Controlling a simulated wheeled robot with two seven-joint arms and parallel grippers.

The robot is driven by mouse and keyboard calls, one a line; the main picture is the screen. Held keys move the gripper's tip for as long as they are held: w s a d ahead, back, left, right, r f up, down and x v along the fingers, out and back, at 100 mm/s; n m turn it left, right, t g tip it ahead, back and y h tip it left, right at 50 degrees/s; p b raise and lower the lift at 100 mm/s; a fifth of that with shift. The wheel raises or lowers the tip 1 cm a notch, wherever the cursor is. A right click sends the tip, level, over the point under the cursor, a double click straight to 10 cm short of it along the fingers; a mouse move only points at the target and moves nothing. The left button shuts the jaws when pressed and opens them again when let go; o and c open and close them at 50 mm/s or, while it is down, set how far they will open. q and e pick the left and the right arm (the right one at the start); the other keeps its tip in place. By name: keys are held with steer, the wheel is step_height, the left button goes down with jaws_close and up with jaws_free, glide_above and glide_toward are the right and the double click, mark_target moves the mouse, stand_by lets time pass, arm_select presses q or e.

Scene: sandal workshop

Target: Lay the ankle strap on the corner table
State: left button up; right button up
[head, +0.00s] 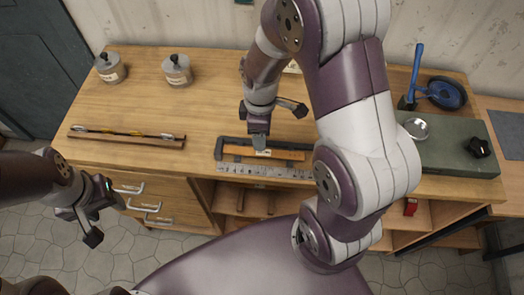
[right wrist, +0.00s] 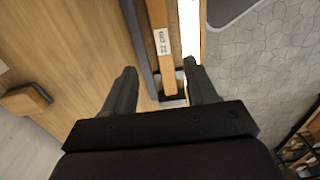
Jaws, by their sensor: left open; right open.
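An orange-brown strip with a white "22 cm" label, which looks like the ankle strap (head: 290,154), lies in a dark holder (head: 229,141) at the workbench's front edge. It also shows in the right wrist view (right wrist: 159,15), running up from between the fingers. My right gripper (head: 268,128) is open above the strip, its fingers on either side of the strip's line; I cannot tell whether they touch it. It also shows in the right wrist view (right wrist: 163,80). My left gripper (head: 98,212) is open and empty, in front of the drawers. A lighter wooden surface, possibly the corner table (head: 489,106), is at far right.
A metal ruler (head: 250,170) lies before the holder. Two weights (head: 177,72) and a rack with thin tools (head: 125,134) stand left on the bench (head: 200,110). A grey-green slab (head: 440,150), metal dish (head: 416,128), blue hammer (head: 414,75) and dark round pan (head: 447,93) are right.

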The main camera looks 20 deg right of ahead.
mark_target(264, 153)
steer(key=f, duration=0.6)
steer(key=shift+s+f+p, duration=0.3)
steer(key=shift+f+p, duration=0.05)
steer(key=shift+f, duration=0.05)
jaws_close()
